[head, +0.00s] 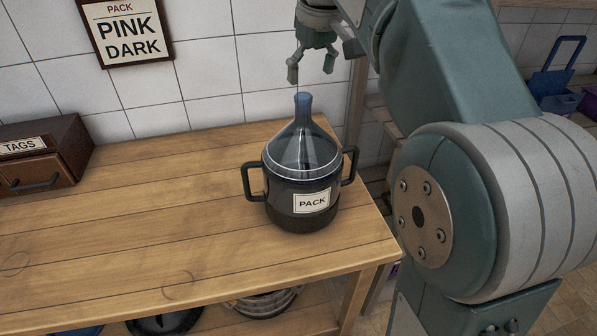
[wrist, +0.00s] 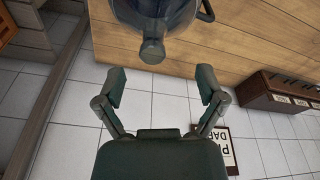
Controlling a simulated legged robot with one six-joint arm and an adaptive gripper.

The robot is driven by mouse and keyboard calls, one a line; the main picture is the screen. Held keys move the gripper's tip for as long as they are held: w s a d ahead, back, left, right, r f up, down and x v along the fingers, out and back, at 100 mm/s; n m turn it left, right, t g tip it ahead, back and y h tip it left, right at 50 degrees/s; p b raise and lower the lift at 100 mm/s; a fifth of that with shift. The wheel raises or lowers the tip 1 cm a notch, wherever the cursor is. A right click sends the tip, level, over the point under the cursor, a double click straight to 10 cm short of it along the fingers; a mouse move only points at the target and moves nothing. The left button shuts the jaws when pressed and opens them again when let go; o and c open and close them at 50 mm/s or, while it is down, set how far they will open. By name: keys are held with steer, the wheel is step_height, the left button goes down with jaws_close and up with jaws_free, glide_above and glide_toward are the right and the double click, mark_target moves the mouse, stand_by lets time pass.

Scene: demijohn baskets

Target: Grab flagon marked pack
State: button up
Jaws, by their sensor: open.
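The flagon marked PACK (head: 304,167) stands upright on the wooden table near its right end. It has a clear bluish neck and shoulder, and a dark basket (head: 290,214) with two side handles and a white label around its body. My gripper (head: 311,76) is open and empty, above the flagon's neck and apart from it. In the wrist view, the flagon's neck (wrist: 152,52) shows at the top, beyond and between the spread fingers (wrist: 160,88). Most of the flagon's body is cut off there.
The wooden table (head: 120,230) is bare left of the flagon. A brown drawer box labelled TAGS (head: 38,150) stands at its back left. A framed sign reading PACK PINK DARK (head: 126,32) hangs on the tiled wall. Dark baskets (head: 165,322) sit beneath the table.

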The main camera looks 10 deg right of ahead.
mark_target(302, 108)
steer(key=shift+n+g, duration=0.3)
steer(key=shift+g, duration=0.1)
steer(key=w+f, duration=0.2)
steer(key=f, duration=0.1)
steer(key=w+f, duration=0.2)
steer(key=shift+a+f, duration=0.2)
steer(key=shift+a, duration=0.05)
steer(key=shift+w+d+f, duration=0.1)
steer(key=shift+w+f, duration=0.05)
steer(key=shift+f, duration=1.05)
steer(key=shift+w+f, duration=0.15)
steer(key=shift+f, duration=1.05)
jaws_close()
steer(key=shift+r, duration=0.1)
